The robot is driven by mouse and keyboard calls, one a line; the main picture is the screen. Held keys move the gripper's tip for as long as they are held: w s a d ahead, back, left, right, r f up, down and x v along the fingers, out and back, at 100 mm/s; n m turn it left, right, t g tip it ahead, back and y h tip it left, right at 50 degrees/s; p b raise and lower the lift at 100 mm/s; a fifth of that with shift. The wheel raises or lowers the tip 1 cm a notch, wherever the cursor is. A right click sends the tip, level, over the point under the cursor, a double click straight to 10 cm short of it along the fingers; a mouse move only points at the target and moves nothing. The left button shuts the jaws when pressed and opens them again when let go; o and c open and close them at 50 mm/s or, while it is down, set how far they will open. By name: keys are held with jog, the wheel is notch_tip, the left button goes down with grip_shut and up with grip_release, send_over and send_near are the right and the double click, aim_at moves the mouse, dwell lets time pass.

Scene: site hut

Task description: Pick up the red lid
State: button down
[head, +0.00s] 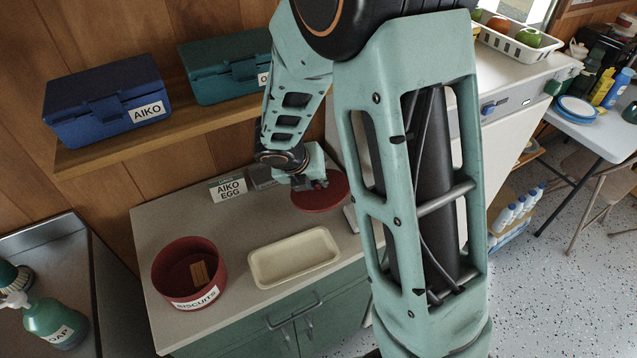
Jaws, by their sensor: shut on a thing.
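The red lid (322,197) is a flat round disc in the head view, above the back right part of the counter. My gripper (314,185) is at its upper left side and is shut on it. The fingertips are small here and partly hidden by the wrist. I cannot tell how far the lid is above the counter. The red round tin (170,283) labelled BISCUITS stands open at the front left of the counter, with a brown biscuit-like piece (199,273) inside.
An empty cream tray (262,284) lies between tin and lid. An AIKO EGG sign (228,189) stands at the back. Blue (90,110) and teal (215,82) boxes sit on the shelf above. A soap bottle (50,318) is at far left. My arm hides the counter's right end.

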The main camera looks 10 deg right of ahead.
jog(key=s+a+r, duration=0.4)
jog(key=s+r, duration=0.2)
jog(key=s, duration=0.4)
jog(key=shift+s+r, duration=0.15)
